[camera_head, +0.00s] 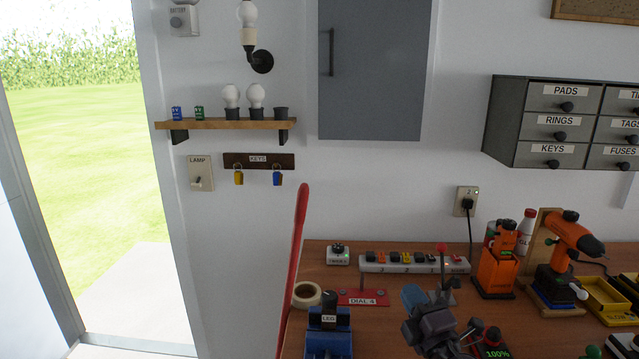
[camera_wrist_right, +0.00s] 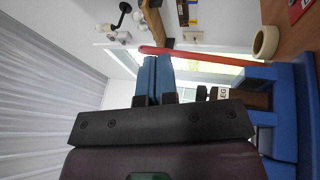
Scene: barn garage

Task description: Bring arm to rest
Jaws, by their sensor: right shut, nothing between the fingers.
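My right gripper (camera_head: 413,295) is over the right-middle front of the wooden workbench (camera_head: 400,283), with its blue fingers pointing up and left. In the right wrist view its fingers (camera_wrist_right: 158,68) are pressed together with nothing between them. The gripper is to the right of the blue vise (camera_head: 329,342), which holds a dark labelled piece; the vise also fills the right side of the wrist view (camera_wrist_right: 285,110). My left gripper is not in view.
A long red bar (camera_head: 298,230) rises at the bench's left end, beside a tape roll (camera_head: 306,294). Orange tools (camera_head: 495,268) stand to the right.

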